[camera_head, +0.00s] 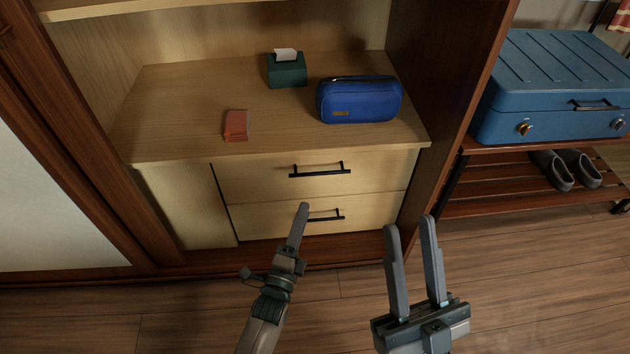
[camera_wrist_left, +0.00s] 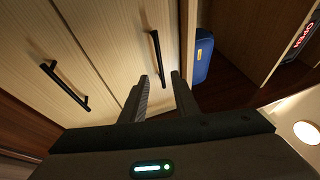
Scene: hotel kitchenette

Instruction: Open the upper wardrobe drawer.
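The upper wardrobe drawer (camera_head: 255,181) is pale wood and shut, with a black bar handle (camera_head: 320,170). In the left wrist view the upper handle (camera_wrist_left: 155,50) runs toward the space between my left fingertips; contact is not visible. My left gripper (camera_head: 303,207) appears edge-on in the head view, below the upper handle and overlapping the left end of the lower one. Its two fingers stand apart in the left wrist view (camera_wrist_left: 160,77), with nothing held. My right gripper (camera_head: 409,222) is open and empty, to the right of the left one.
The shut lower drawer (camera_head: 270,219) has a similar handle (camera_head: 328,216). A blue pouch (camera_head: 360,100), green tissue box (camera_head: 287,72) and red item (camera_head: 236,126) sit on the shelf above. A blue suitcase (camera_head: 555,90) lies on a rack at right.

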